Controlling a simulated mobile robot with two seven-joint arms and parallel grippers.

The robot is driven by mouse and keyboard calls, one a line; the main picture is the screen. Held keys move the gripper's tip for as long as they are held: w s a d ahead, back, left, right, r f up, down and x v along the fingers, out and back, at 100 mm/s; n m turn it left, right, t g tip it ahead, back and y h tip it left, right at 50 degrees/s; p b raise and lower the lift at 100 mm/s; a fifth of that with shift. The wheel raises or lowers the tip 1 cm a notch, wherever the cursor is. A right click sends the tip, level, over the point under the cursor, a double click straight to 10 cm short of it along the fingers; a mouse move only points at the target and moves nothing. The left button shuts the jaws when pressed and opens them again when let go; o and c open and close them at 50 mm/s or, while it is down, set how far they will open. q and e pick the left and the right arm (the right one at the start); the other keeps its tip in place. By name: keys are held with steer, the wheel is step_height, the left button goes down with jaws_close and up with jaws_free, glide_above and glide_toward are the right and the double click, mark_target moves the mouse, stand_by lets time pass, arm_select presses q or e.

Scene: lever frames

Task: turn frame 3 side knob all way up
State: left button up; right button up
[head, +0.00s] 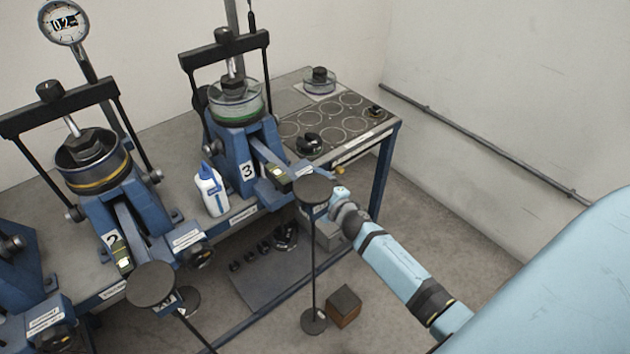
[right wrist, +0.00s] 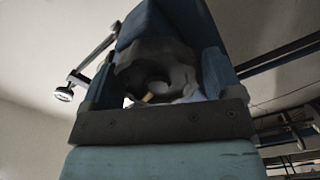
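Frame 3 (head: 247,170) is a blue lever frame with a "3" label, at the back of the bench. Its dark scalloped side knob (right wrist: 158,68) fills the middle of the right wrist view, under a blue block of the frame. My right gripper (right wrist: 160,88) has one finger on each side of the knob, with no clear gap, and appears shut on it. In the head view my right gripper (head: 338,197) is at the right end of frame 3, beside a dark round disc, and hides the knob. My left gripper is not in view.
A dark disc on a tall rod (head: 314,188) stands close left of my right gripper. A white-and-blue bottle (head: 210,190) stands between frame 3 and frame 2 (head: 115,225). A brown block (head: 344,305) lies on the floor. Floor to the right is clear.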

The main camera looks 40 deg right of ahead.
steer(key=shift+o, duration=0.5)
steer(key=shift+f, duration=0.1)
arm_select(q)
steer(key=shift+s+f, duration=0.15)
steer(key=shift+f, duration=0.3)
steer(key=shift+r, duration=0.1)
arm_select(e)
steer(key=shift+d, duration=0.1)
steer(key=shift+s, duration=0.35)
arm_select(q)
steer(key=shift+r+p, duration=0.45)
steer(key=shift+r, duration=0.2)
arm_select(e)
steer(key=s, duration=0.5)
steer(key=shift+s+d, duration=0.1)
steer(key=shift+d, duration=0.15)
